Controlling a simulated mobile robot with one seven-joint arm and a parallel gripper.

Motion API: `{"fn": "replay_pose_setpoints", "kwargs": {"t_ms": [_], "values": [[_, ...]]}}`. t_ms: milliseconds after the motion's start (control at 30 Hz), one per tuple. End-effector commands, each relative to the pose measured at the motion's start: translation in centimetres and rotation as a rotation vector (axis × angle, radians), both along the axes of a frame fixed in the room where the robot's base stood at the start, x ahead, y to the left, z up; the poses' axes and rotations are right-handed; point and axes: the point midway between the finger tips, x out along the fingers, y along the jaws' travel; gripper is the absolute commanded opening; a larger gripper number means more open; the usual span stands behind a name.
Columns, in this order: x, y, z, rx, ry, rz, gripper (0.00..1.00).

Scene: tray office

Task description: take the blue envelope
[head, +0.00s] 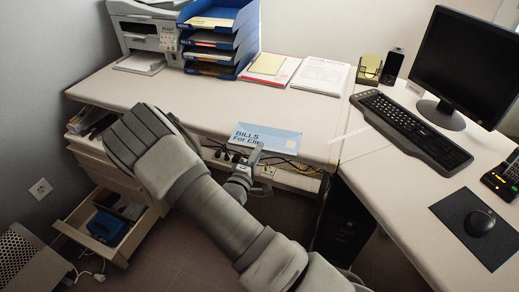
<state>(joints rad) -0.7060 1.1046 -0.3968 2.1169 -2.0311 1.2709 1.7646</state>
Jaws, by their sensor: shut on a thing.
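The blue envelope (285,140) is light blue and white, with the printed words "BILLS For Ele…" partly readable. It shows at the front edge of the desk, near the middle of the head view. My gripper (256,156) is shut on its lower edge, and the gripper covers part of the lettering. My arm comes up from the bottom right and hides part of the desk front. Whether the envelope touches the desk edge I cannot tell.
Blue stacked letter trays (240,50) and a printer (148,35) stand at the back left of the desk. Papers (320,75), a keyboard (415,130) and a monitor (465,60) are to the right. An open drawer (75,230) juts out at lower left. Cables hang under the desk edge.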

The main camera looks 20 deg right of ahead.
Motion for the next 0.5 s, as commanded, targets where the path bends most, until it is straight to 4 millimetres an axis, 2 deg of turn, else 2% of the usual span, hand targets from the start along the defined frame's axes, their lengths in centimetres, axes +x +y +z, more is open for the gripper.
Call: {"fn": "replay_pose_setpoints", "kwargs": {"t_ms": [233,433,500], "values": [[0.0,0.0,0.2,-0.001,-0.001,0.0,0.0],[0.0,0.0,2.6,0.001,-0.001,0.0,0.0],[0.0,0.0,2.8,0.0,0.0,0.0,0.0]]}}
